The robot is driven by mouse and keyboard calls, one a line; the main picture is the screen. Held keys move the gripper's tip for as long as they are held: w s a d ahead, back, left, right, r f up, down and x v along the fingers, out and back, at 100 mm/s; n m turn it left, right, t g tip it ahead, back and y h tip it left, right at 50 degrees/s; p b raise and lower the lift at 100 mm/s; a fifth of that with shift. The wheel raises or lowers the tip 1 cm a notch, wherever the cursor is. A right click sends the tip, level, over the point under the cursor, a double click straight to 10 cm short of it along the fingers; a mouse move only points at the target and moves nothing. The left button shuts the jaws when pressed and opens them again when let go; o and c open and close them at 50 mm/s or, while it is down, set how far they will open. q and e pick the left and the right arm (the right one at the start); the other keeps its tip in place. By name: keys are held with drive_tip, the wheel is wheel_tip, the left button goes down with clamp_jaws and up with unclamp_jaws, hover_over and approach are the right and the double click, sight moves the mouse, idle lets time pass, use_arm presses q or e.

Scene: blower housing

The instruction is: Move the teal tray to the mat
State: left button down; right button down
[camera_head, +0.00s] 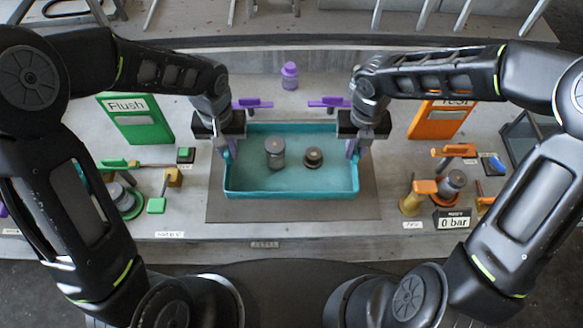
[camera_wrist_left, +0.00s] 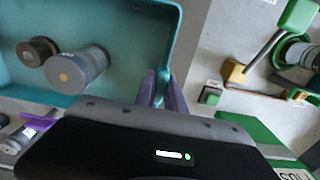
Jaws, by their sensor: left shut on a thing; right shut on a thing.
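The teal tray (camera_head: 290,189) is in the middle of the head view, over the dark grey mat (camera_head: 295,210). I cannot tell whether it touches the mat. A grey cylinder (camera_head: 275,152) and a shorter dark round part (camera_head: 313,156) stand inside it. My left gripper (camera_head: 229,148) is shut on the tray's left wall, and my right gripper (camera_head: 352,147) is shut on its right wall. In the left wrist view, the purple fingers (camera_wrist_left: 162,92) pinch the rim of the tray (camera_wrist_left: 130,45), with the cylinder (camera_wrist_left: 76,70) and the dark part (camera_wrist_left: 37,51) inside.
A green "Flush" panel (camera_head: 138,120) stands at left and an orange panel (camera_head: 440,119) at right. Fittings with valves stand on both sides, with a "0 bar" gauge (camera_head: 452,221) at right. A purple capped object (camera_head: 289,76) stands behind the tray. Bare bench lies in front of the mat.

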idle(0.4)
